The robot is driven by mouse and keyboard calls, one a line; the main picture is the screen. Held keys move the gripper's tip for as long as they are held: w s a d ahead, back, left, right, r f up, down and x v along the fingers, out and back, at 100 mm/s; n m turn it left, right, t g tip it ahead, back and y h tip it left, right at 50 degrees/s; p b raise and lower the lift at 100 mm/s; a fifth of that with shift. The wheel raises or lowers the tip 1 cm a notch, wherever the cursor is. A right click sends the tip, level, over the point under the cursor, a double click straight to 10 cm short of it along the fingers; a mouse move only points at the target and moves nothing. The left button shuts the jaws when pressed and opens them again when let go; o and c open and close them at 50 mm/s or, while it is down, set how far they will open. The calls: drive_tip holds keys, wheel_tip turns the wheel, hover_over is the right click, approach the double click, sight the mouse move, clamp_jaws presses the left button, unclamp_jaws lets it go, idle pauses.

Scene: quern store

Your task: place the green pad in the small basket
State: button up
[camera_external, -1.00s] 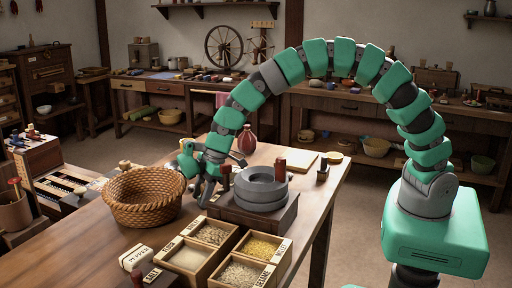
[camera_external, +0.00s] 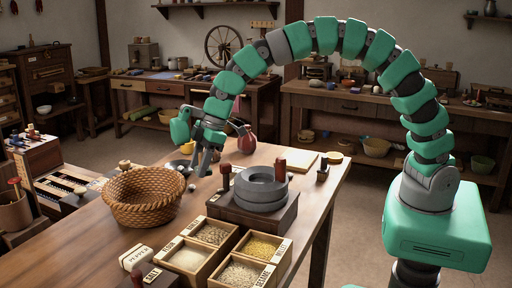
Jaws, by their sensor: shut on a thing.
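The small basket (camera_external: 145,205) is a round, brown wicker basket standing on the near wooden table, left of centre. My gripper (camera_external: 202,170) points down above the table, right of the basket's rim and left of the grey quern. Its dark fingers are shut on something. What they hold is too small and dark here to make out. I cannot pick out the green pad for sure; a rounded green piece (camera_external: 181,127) beside the fingers matches the colour of my arm.
The round grey quern stone (camera_external: 261,190) sits on a dark block. Wooden boxes of grain (camera_external: 240,272) stand in front. A reddish jug (camera_external: 246,140) and a flat board (camera_external: 296,163) are behind.

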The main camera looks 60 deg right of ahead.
drive_tip(key=shift+r, duration=0.4)
drive_tip(key=shift+w, duration=0.35)
drive_tip(key=w+a+r+m+t+h+p, duration=0.1)
drive_tip(key=w+a+m+h+p, duration=0.1)
drive_tip(key=w+m, duration=0.4)
drive_tip(key=m+t+p, duration=0.1)
drive_tip(key=m+p, duration=0.1)
drive_tip(key=m, duration=0.1)
hover_over(148, 199)
drive_tip(key=s+a, duration=0.4)
drive_tip(key=shift+s+a+f+h, duration=0.15)
drive_tip(key=shift+a+f+h, duration=0.15)
drive_tip(key=shift+f+h, duration=0.15)
wheel_tip(148, 199, down, 9)
drive_tip(key=shift+f+b, duration=0.15)
drive_tip(key=shift+b, duration=0.65)
drive_tip(key=shift+f, duration=0.1)
drive_tip(key=o, duration=1)
